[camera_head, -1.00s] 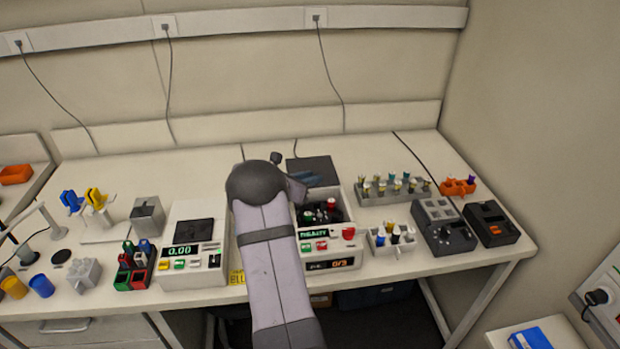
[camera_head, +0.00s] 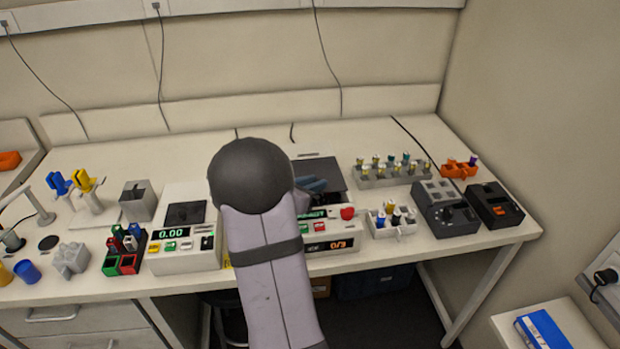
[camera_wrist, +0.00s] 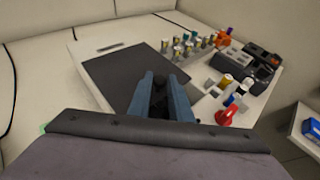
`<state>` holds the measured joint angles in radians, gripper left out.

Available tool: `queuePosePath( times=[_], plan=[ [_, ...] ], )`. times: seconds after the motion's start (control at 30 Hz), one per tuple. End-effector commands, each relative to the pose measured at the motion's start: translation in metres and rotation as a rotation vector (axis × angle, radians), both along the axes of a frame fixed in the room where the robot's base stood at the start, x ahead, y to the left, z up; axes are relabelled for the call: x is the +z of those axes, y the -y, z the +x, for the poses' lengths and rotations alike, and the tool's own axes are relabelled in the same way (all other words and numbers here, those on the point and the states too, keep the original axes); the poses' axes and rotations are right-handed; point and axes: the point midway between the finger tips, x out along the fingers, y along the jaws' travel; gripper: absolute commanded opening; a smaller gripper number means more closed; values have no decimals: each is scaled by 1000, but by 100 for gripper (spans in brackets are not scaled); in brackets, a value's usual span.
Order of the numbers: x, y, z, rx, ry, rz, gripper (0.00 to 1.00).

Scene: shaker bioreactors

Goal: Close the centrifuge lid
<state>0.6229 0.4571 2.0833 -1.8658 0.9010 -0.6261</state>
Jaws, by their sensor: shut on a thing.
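The centrifuge (camera_head: 335,240) stands at the middle of the bench, with a red button and a lit display on its front. Its lid, a pale frame with a dark panel (camera_head: 322,172), lies over the top, and the rotor bay is hidden. The lid panel (camera_wrist: 125,75) fills the middle of the wrist view. My gripper (camera_head: 312,186) is at the lid's front part, partly behind my arm. In the wrist view my gripper's blue-grey fingers (camera_wrist: 164,82) are shut on a dark part between them at the lid. I cannot tell whether the lid is fully seated.
A balance (camera_head: 187,255) stands to the left of the centrifuge. To its right are a small white tube holder (camera_head: 392,232), a grey tube rack (camera_head: 385,178) and dark devices (camera_head: 447,210). The bench behind the lid is clear.

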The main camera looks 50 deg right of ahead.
Motion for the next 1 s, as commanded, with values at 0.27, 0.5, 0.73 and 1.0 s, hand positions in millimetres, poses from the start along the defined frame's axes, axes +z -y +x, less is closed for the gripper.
queuePosePath(
  times=[0.27, 0.5, 0.73, 1.0],
  plan=[
    [-1, -30, -29, 0, 2, -2, 0],
    [0, -37, -37, -1, 0, -1, 0],
    [0, -37, -38, -3, -2, 1, 0],
    [0, -37, -38, -1, -2, 1, 35]
  ],
)
